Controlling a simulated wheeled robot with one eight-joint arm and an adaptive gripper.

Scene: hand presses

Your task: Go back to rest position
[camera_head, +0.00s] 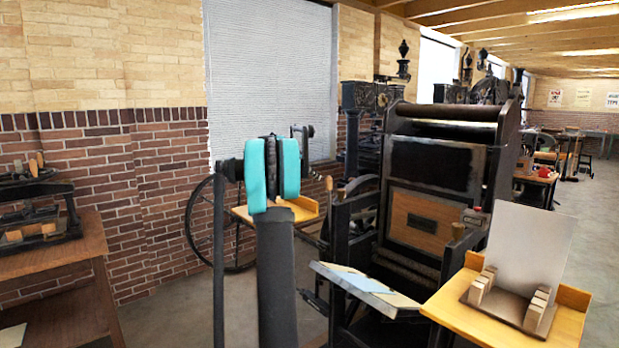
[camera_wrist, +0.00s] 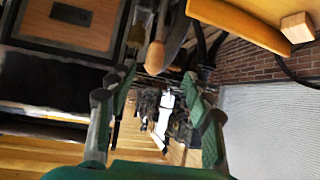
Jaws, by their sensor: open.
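My arm rises in the middle of the head view, with its teal joint in front of the brick wall and the pale window. The gripper is mostly hidden behind the arm there. In the wrist view my gripper (camera_wrist: 158,80) is open, with its two green-padded fingers apart. Nothing is held between them. The wrist view is upside down, with ceiling beams at the bottom. A wooden-knobbed handle (camera_wrist: 155,55) shows beyond the fingers; its distance from them is unclear.
A large black hand press (camera_head: 433,170) stands right of my arm. A yellow wooden shelf (camera_head: 450,300) at front right bears a stand with a white sheet (camera_head: 528,245). A slanted plate (camera_head: 365,285) lies beside it. A wooden table (camera_head: 50,250) stands at left. Floor shows between table and press.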

